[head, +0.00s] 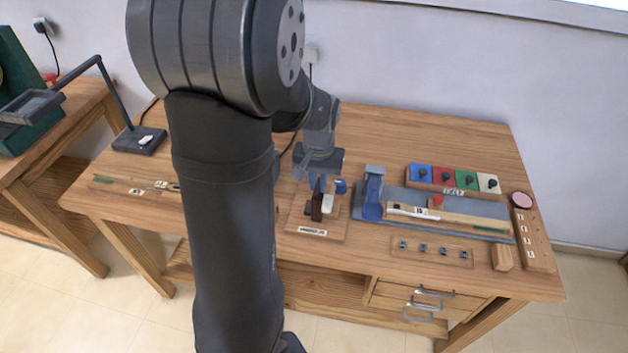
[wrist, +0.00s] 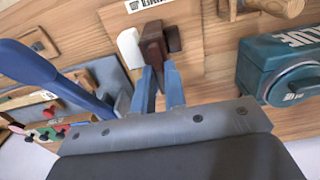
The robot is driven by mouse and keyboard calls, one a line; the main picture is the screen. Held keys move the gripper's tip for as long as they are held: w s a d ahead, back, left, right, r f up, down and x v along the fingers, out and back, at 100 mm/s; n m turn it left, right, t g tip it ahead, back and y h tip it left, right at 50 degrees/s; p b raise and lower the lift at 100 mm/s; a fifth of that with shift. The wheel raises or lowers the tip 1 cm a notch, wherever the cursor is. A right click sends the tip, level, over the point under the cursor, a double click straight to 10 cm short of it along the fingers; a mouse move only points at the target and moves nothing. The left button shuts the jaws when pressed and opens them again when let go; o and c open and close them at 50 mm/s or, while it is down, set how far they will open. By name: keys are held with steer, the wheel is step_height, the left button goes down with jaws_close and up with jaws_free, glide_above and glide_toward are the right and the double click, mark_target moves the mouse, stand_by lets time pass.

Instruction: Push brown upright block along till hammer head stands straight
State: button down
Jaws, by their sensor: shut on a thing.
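The brown upright block (head: 317,205) stands on a small wooden board (head: 301,221) near the table's front middle. It also shows in the wrist view (wrist: 152,48). My gripper (wrist: 158,72) comes down from above, its two blue fingers shut on the block's upper part. A white rounded piece (wrist: 130,48), which looks like the hammer head, sits right beside the block; it also shows in the head view (head: 327,203). In the wrist view it appears slightly slanted; I cannot tell whether it stands straight or touches the block. A darker brown piece (wrist: 174,40) sits on the block's other side.
A blue clamp-like stand (head: 373,193) is close on the right, beside a grey tray (head: 458,222) with a key. A row of coloured tiles (head: 455,178) lies behind. In the wrist view, a teal box (wrist: 280,70) is near my gripper's right side.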

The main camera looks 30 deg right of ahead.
steer(key=c, duration=1.5)
jaws_free()
steer(key=shift+s+d, duration=0.2)
steer(key=shift+d, duration=0.05)
steer(key=shift+o, duration=0.2)
steer(key=shift+a, duration=0.1)
step_height(320, 180, up, 18)
steer(key=shift+f, duration=0.25)
step_height(320, 180, down, 18)
steer(key=shift+w+r, duration=0.1)
steer(key=shift+r, duration=0.05)
steer(key=shift+w+a+r, duration=0.1)
steer(key=shift+w+a, duration=0.25)
